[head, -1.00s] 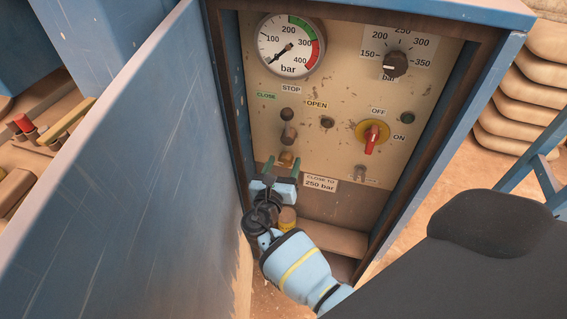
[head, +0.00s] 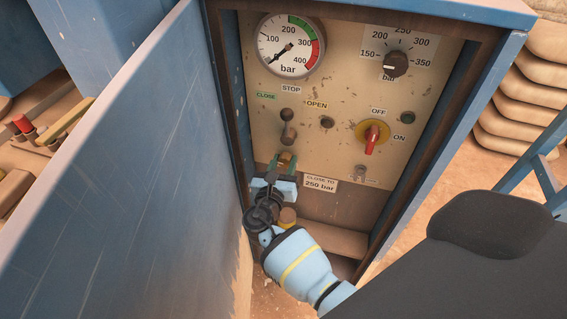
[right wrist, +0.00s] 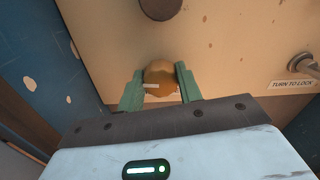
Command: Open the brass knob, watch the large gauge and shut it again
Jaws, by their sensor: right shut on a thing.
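The brass knob (head: 286,159) sits low on the panel, below the black lever; it also shows in the right wrist view (right wrist: 160,76). My right gripper (head: 282,163) is at the knob, with its green fingers (right wrist: 160,88) on either side of it, shut on it. The large gauge (head: 290,46) is at the panel's upper left, and its needle points down-left, near the zero end of the scale. My left gripper is in neither view.
The lever (head: 287,127) stands just above the knob, between CLOSE and OPEN labels. A red rotary switch (head: 371,138) and a black dial (head: 395,64) are on the right. The open blue door (head: 130,170) stands close on the left, and the cabinet frame encloses the panel.

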